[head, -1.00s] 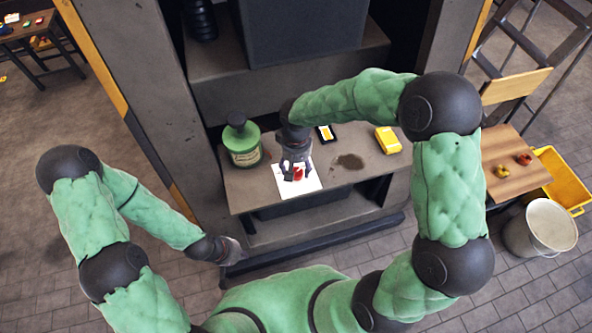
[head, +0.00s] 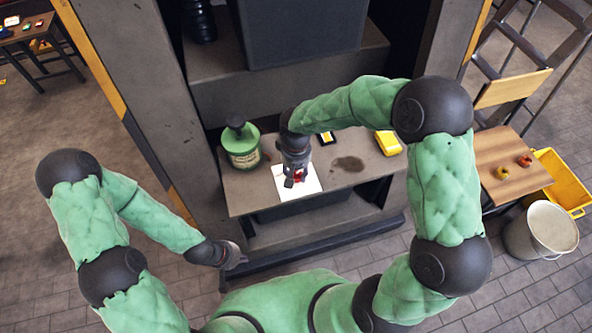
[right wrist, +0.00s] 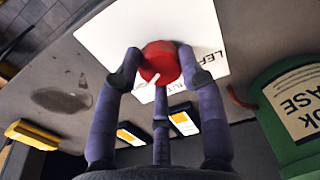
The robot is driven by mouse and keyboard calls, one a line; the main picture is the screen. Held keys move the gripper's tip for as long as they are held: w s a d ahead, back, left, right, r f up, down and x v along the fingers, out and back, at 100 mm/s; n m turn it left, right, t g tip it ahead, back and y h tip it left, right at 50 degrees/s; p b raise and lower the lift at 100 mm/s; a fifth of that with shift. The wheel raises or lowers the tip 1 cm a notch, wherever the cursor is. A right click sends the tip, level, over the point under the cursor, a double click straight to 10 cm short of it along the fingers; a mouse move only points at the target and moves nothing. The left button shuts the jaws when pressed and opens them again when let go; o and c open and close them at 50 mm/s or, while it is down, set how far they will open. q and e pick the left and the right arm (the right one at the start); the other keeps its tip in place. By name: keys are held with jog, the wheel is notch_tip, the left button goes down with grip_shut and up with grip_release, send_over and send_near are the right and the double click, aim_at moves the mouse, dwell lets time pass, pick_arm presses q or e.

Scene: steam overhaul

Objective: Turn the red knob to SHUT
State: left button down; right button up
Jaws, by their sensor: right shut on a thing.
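The red knob (right wrist: 160,60) stands on a white label plate (right wrist: 115,40) on the grey bench shelf. A white pointer line on the knob slants toward the lower left in the right wrist view. Part of the lettering shows on the plate, "LEF" and "UT"; the rest is hidden. My right gripper (right wrist: 160,75) is shut on the knob, with its three fingers around it. In the head view the right gripper (head: 294,182) covers most of the knob. My left gripper (head: 236,258) hangs low, by the front of the bench and away from the knob; its fingers are too small to read.
A green jar (head: 242,150) with a dark top stands left of the plate. A yellow box (head: 388,143), a black-and-yellow card (head: 326,138) and a dark stain (head: 348,163) are on the shelf. A bucket (head: 540,230) and a small wooden table (head: 512,180) stand at the right.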

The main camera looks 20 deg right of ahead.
jog(key=shift+w+r, duration=0.1)
jog(key=shift+w, duration=0.05)
jog(key=shift+r+n+p, duration=0.1)
jog(key=shift+n+p, duration=0.6)
jog(key=shift+n, duration=0.2)
jog(key=n+p, duration=0.2)
jog(key=n, duration=0.1)
jog(key=shift+n, duration=0.3)
jog(key=n+p, duration=0.2)
jog(key=n, duration=0.2)
jog(key=shift+p, duration=0.3)
jog(key=shift+w+a+n+p, duration=0.1)
jog(key=shift+n+p, duration=0.45)
jog(key=shift+n, duration=0.55)
